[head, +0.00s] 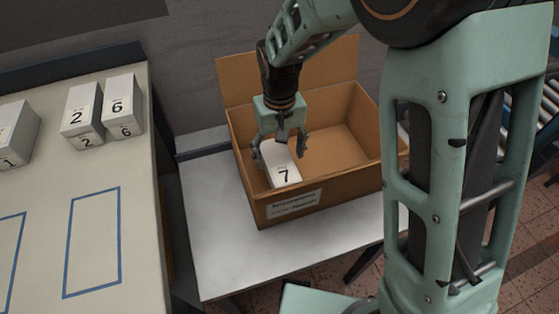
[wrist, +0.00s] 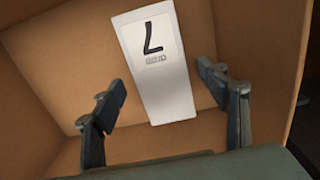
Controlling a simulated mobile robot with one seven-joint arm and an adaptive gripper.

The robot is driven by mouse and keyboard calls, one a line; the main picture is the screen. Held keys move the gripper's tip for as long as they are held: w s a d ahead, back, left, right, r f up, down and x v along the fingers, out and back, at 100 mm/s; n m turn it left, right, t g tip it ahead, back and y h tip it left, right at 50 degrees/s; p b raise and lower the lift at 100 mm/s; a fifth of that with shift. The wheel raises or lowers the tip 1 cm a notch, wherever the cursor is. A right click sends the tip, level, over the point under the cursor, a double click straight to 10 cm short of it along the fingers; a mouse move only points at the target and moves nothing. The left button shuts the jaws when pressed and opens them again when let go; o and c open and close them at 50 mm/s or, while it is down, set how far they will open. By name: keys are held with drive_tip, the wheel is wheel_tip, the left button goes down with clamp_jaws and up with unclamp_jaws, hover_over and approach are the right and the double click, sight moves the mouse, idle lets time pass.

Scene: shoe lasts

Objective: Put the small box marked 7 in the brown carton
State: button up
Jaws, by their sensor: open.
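The small white box marked 7 (head: 284,172) is inside the brown carton (head: 290,208), in its left part near the front wall. In the wrist view the box (wrist: 158,75) lies in the carton (wrist: 60,70) with its numbered face toward the camera. My gripper (head: 279,155) is inside the carton's opening, above the box. In the wrist view my gripper (wrist: 168,105) is open, with one finger on each side of the box and gaps between fingers and box. Whether the box rests fully on the carton floor is partly hidden in the head view.
The carton stands open on a light grey table (head: 215,250). Left is a cream table (head: 120,250) with boxes marked 2 (head: 80,115), 6 (head: 122,105) and 1 (head: 15,135), and a blue outlined rectangle (head: 68,245). The carton's right part is empty.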

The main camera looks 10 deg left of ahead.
sight(280, 162)
wheel_tip(280, 162, up, 8)
drive_tip(key=p, duration=0.1)
drive_tip(key=shift+f, duration=0.2)
idle(0.4)
